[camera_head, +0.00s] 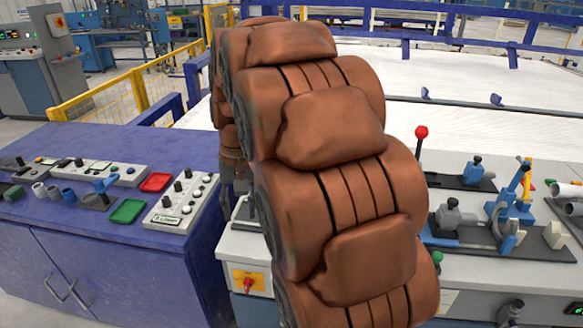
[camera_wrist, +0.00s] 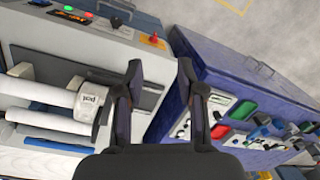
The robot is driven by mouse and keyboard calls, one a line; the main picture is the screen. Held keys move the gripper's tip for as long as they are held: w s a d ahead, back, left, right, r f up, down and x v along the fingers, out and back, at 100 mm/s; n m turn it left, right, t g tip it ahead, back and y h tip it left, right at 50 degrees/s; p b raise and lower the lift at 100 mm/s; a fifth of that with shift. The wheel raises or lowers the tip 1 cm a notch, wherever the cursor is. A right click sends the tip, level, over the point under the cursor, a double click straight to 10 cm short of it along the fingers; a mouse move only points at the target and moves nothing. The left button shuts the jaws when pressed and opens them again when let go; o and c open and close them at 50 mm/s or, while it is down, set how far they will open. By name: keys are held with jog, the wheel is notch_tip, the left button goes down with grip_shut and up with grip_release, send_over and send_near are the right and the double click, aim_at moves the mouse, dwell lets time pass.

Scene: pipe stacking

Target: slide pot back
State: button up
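In the wrist view, a grey fitting (camera_wrist: 84,104) with short printed letters, which look like "pot", sits at the end of a white pipe (camera_wrist: 45,92). I cannot tell for sure that it is the pot. My gripper (camera_wrist: 160,70) is open, with two dark fingers spread and nothing between them. The fitting is left of the left finger and partly close behind it in the picture. In the head view, my brown arm covers the middle, and the gripper and fitting cannot be made out.
A blue cabinet (camera_head: 110,262) on the left carries control panels, a red tray (camera_head: 156,182) and a green tray (camera_head: 127,211). A grey workbench (camera_head: 480,262) on the right holds a red-knobbed lever (camera_head: 421,133) and blue-grey clamps (camera_head: 508,212). A yellow rail (camera_head: 110,88) stands behind the cabinet.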

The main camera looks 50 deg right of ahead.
jog(key=w+d+m+t, duration=0.15)
jog(key=w+d, duration=0.25)
jog(key=d, duration=0.9)
jog(key=w+d+m+t, duration=0.1)
jog(key=w+d+m, duration=0.25)
jog(key=d, duration=0.95)
jog(key=shift+g, duration=0.25)
jog(key=shift+w+a+f+p, duration=0.1)
jog(key=shift+w+f+p, duration=0.3)
jog(key=shift+f, duration=0.8)
jog(key=shift+w+a+f+p, duration=0.15)
jog(key=shift+f+p, duration=0.4)
jog(key=shift+f, duration=0.6)
jog(key=shift+w+a+f+p, duration=0.1)
jog(key=shift+w+f+p, duration=0.3)
jog(key=shift+f, duration=0.8)
jog(key=shift+s, duration=0.1)
jog(key=shift+c, duration=0.2)
grip_shut()
